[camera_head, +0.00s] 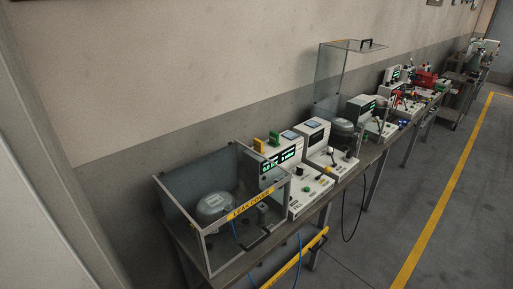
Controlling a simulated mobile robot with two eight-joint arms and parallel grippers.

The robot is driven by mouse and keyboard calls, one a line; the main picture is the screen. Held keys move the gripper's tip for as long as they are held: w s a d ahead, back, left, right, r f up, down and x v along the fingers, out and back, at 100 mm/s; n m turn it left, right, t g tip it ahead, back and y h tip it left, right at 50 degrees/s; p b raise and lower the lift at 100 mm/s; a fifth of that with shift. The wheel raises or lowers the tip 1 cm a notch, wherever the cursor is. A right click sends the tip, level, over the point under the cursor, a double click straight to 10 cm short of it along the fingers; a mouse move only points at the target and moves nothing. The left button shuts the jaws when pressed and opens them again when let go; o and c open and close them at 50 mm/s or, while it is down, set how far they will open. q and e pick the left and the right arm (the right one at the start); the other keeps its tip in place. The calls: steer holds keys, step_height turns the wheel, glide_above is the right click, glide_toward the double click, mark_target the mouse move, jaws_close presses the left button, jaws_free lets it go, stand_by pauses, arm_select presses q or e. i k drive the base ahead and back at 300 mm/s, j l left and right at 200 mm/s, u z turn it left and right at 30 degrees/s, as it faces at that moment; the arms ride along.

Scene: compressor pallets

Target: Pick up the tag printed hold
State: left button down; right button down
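I cannot make out a tag printed hold in the head view; any small print there is too small to read. A yellow label (250,204) reading something like "LEAK" runs along the top front edge of a clear box (207,247). A grey compressor (214,207) sits inside that box. Small yellow and green blocks (266,143) stand on top of a grey unit with lit green displays (281,162). Neither of my grippers is in view.
A long bench (318,201) with several test units runs along the wall to the far right. A tall clear guard (334,85) rises above it. A cart (458,95) stands farther back. The floor (445,225) right of the bench is clear, with a yellow line (440,205).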

mark_target(258, 144)
steer(key=i+l+u, duration=0.15)
steer(key=l, duration=0.25)
steer(key=i+l+u, duration=0.15)
steer(key=l, duration=0.3)
steer(key=i+l+u, duration=0.15)
steer(key=i+l, duration=0.15)
steer(key=l, duration=0.2)
steer(key=i+l+u, duration=0.15)
steer(key=l, duration=0.3)
steer(key=i+l+u, duration=0.2)
steer(key=l, duration=0.3)
steer(key=l+u, duration=0.15)
steer(key=l, duration=0.35)
steer(key=i+j, duration=0.1)
steer(key=i, duration=0.35)
